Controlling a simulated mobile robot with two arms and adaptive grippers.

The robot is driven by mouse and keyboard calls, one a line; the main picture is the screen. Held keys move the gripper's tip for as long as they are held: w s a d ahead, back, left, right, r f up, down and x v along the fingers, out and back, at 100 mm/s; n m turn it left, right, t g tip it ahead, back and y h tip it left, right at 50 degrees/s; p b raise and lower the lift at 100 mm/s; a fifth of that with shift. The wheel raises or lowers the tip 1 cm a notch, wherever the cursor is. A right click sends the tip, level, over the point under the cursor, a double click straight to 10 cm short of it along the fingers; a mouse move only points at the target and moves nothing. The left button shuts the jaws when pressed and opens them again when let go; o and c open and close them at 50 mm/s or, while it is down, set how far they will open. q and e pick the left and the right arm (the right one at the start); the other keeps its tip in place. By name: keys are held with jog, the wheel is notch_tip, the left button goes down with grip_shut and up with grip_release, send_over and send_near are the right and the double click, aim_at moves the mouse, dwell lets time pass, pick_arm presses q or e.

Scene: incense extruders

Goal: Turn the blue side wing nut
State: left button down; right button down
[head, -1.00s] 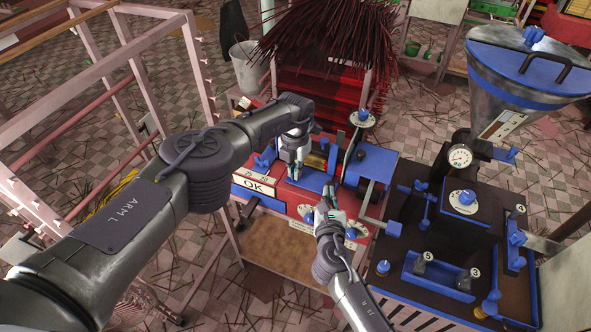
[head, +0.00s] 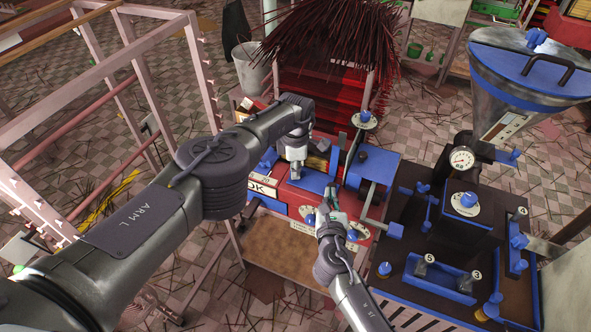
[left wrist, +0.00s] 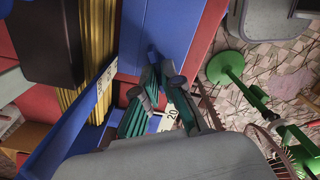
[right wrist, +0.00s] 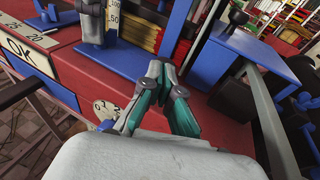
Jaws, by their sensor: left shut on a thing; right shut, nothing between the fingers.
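My left gripper (head: 297,172) points down over the red extruder bench, beside the brass-coloured block and blue plate. In the left wrist view its teal fingers (left wrist: 163,75) close around a small dark blue piece (left wrist: 153,54), apparently the blue side wing nut. The fingers hide most of it, so its angle cannot be told. My right gripper (head: 328,205) is shut and empty at the front of the bench.
An OK sign (right wrist: 20,47) is on the bench front. A blue block (head: 374,164) stands right of the grippers. Further right is a dark machine with a pressure gauge (head: 461,159) and a hopper (head: 530,68). A pink rack frame (head: 195,75) stands at left.

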pick_arm(q)
jog(key=shift+d+m, duration=0.1)
jog(key=shift+m, duration=0.6)
jog(key=shift+s, duration=0.1)
jog(key=c, duration=1.3)
grip_release()
